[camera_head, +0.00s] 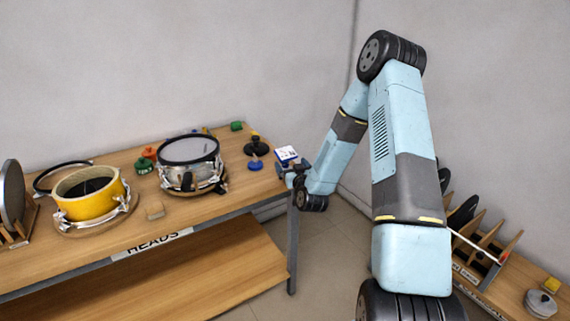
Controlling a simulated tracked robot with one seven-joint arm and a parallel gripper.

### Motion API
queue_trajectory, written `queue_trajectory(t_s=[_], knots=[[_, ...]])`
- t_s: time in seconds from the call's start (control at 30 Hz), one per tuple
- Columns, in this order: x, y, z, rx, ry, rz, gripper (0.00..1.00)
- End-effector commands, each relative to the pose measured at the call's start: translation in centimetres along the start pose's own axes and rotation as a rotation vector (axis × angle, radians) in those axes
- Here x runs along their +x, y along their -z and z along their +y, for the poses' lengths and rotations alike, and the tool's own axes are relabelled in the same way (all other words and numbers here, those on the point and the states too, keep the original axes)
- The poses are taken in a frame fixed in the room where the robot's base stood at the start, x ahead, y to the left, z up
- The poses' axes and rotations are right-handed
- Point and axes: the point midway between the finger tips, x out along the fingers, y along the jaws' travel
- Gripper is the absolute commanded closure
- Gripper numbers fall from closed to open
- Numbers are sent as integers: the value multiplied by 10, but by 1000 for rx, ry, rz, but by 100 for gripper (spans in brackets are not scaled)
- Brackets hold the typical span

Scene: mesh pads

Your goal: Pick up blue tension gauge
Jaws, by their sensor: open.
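The small blue round piece (255,165) on the right part of the wooden bench top looks like the blue tension gauge. It has a flat blue base and a small upright part, and its fine detail is too small to read. My gripper (281,171) is at the bench's right end, just right of the blue piece and apart from it. It is open, small in view and partly dark, and I see nothing held in it.
A black piece with a yellow top (255,146) stands behind the blue one. A white-headed drum (190,152) is to the left, with a yellow drum (90,196) farther left. A divided rack (478,250) stands at the right.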

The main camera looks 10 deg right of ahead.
Motion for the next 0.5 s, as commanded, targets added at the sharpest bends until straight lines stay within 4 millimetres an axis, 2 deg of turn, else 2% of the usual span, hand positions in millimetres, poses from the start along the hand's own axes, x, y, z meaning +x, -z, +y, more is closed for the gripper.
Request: queue_trajectory(t_s=[0.3,0.5], knots=[[40,0,0,0,0,2,0],[50,-1,0,0,0,0,0]])
